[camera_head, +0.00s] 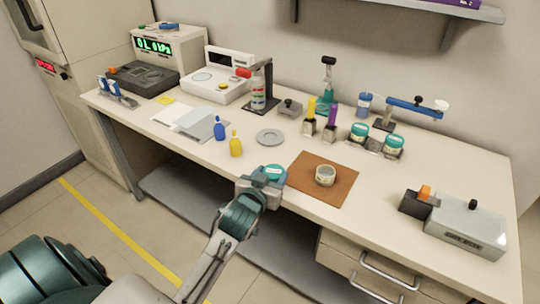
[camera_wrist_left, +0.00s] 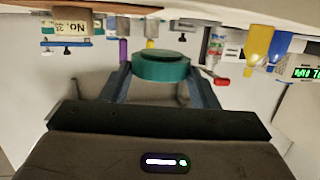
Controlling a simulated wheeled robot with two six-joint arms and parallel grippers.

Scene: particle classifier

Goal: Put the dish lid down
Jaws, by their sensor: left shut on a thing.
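My left gripper (camera_head: 268,178) is shut on the teal dish lid (camera_head: 272,171), holding it at the bench's front edge, just left of the brown mat. In the left wrist view the lid (camera_wrist_left: 161,67) sits between the two fingers of the gripper (camera_wrist_left: 160,80). The open-topped dish (camera_head: 325,175) with a pale label stands on the brown mat (camera_head: 308,194), to the right of the lid and apart from it. It also shows upside down in the left wrist view (camera_wrist_left: 72,27). My right gripper is out of view.
A grey round plate (camera_head: 270,137) lies behind the lid. Blue (camera_head: 220,128) and yellow (camera_head: 236,144) bottles stand to its left. A grey box device (camera_head: 466,230) is at right. The bench between mat and device is clear.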

